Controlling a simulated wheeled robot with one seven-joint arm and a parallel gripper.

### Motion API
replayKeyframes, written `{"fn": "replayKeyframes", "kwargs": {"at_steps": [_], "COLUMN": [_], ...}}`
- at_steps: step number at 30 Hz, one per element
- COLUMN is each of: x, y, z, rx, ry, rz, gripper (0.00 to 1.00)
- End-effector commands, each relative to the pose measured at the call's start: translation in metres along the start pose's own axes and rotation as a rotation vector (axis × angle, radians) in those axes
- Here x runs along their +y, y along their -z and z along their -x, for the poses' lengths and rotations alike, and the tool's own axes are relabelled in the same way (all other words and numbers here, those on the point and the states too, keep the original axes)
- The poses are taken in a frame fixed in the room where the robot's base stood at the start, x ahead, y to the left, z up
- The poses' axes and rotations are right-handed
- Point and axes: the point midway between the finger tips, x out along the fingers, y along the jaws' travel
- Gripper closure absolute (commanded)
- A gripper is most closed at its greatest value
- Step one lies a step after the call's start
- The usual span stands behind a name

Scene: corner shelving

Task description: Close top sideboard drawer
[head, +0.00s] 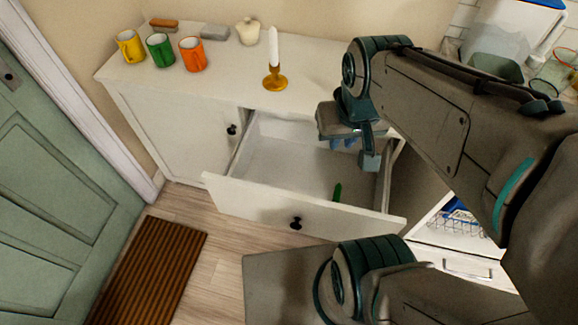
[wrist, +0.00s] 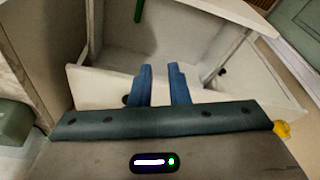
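The white sideboard's top drawer (head: 290,206) is pulled well out, with a dark round knob (head: 296,223) on its front. Its inside is bare except for a slim green object (head: 337,192) near the front, which also shows at the top of the wrist view (wrist: 138,10). My gripper (head: 345,143) is over the right rear part of the open drawer, near the sideboard's front edge. In the wrist view its two blue fingers (wrist: 162,85) stand apart with nothing between them. My arm hides the right end of the sideboard.
On the sideboard top (head: 215,80) are yellow (head: 130,47), green (head: 160,50) and orange (head: 192,54) mugs and a candle in a gold holder (head: 275,75). A striped mat (head: 150,270) lies on the floor before a green door (head: 50,190). A wire basket (head: 455,222) is at right.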

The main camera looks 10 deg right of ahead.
Motion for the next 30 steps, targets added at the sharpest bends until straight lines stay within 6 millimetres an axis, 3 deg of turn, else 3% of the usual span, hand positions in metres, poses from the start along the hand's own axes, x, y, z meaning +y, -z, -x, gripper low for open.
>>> {"fn": "replayKeyframes", "kwargs": {"at_steps": [5, 8, 20, 30], "x": [-0.004, -0.013, -0.094, -0.176], "y": [0.0, 0.001, -0.002, -0.027], "z": [-0.007, -0.023, -0.104, -0.166], "rx": [-0.003, -0.011, -0.068, -0.103], "ry": [0.0, -0.002, -0.005, 0.002], "rz": [0.044, 0.175, 1.137, 1.976], "gripper": [1.0, 1.0, 1.0, 1.0]}}
